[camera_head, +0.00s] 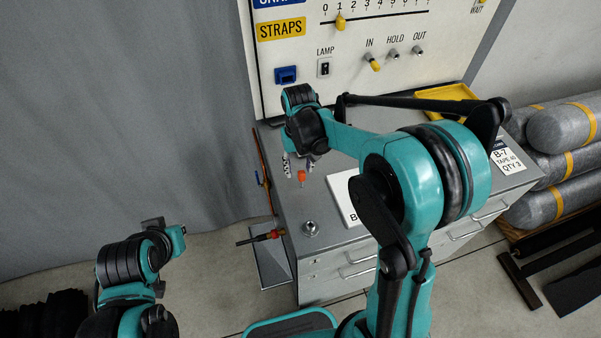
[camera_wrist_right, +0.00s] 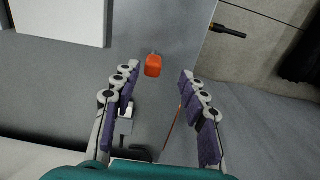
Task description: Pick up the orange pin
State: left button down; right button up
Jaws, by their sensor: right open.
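The orange pin (camera_head: 301,175) stands near the left edge of the grey cabinet top. It also shows in the right wrist view (camera_wrist_right: 153,65), just ahead of the fingertips and between their lines, nearer the left finger. My right gripper (camera_head: 298,167) is open above the cabinet top, close to the pin; its two fingers (camera_wrist_right: 160,73) are spread apart and do not visibly touch the pin. My left gripper (camera_head: 166,235) is at the lower left, away from the cabinet, and its fingers cannot be made out clearly.
A white sign (camera_head: 343,192) and a metal nut-like part (camera_head: 310,229) are on the grey cabinet (camera_head: 328,245). A switch panel (camera_head: 290,52) rises behind it. A yellow tray (camera_head: 432,107) sits at the back right. A small white-topped part (camera_wrist_right: 128,110) shows beside the left finger.

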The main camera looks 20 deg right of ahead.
aim_at(302, 180)
jog(key=f, duration=0.2)
jog(key=f+b, duration=0.1)
jog(key=f, duration=0.2)
jog(key=d+f, duration=0.1)
jog(key=f, duration=0.1)
jog(key=shift+w+f+b, duration=0.2)
jog(key=shift+f+b, duration=0.15)
jog(key=shift+f, duration=0.05)
grip_shut()
jog(key=shift+r, duration=0.1)
